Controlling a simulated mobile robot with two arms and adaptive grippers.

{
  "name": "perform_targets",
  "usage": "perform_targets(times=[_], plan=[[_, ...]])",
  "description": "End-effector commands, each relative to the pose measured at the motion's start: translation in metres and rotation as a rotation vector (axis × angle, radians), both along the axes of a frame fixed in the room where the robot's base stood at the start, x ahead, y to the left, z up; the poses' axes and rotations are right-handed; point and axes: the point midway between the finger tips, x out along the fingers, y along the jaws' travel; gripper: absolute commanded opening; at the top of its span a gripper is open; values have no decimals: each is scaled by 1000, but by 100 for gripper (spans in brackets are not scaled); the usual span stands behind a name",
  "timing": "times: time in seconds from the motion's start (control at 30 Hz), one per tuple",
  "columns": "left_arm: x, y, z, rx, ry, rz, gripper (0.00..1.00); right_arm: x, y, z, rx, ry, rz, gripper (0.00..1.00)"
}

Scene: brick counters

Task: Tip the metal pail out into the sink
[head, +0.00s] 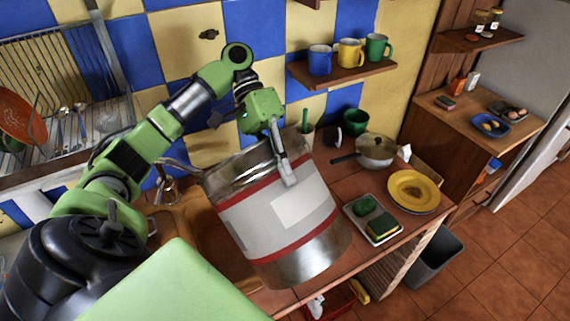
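The metal pail (280,210) is large and silvery, with a white label band edged in red. It is tilted, its open mouth toward the upper left and its base toward the lower right, in front of the counter edge. My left gripper (284,168) is at the pail's rim, one finger lying along the outer wall; it looks closed on the rim. The other finger is hidden. The brown sink (202,232) lies left of the pail, partly covered by my arm and the pail, beside a metal tap (168,188). The pail's contents cannot be seen. My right gripper is out of view.
Right of the pail, the counter holds a tray of sponges (373,220), a yellow plate (413,191), a lidded pan (374,152) and a green cup (356,121). A mug shelf (343,74) hangs above. A dish rack (62,85) stands at left. A grey bin (436,257) is below.

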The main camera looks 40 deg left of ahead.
Motion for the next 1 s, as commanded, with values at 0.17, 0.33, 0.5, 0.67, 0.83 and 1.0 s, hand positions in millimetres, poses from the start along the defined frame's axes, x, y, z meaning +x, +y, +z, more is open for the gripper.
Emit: perform_targets(times=[0.17, 0.33, 0.5, 0.67, 0.83, 1.0], plan=[[0, -1, 13, 84, -22, 0, 0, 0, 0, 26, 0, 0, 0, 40], [0, 0, 18, 164, -39, -1, 0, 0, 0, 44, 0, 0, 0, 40], [1, -1, 27, 382, -91, -5, 0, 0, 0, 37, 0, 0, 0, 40], [2, 0, 36, 534, -119, 1, 0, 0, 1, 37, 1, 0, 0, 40], [1, 1, 42, 637, -136, 2, 0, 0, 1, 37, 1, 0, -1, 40], [1, 0, 47, 723, -154, 1, 0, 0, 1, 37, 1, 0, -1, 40]])
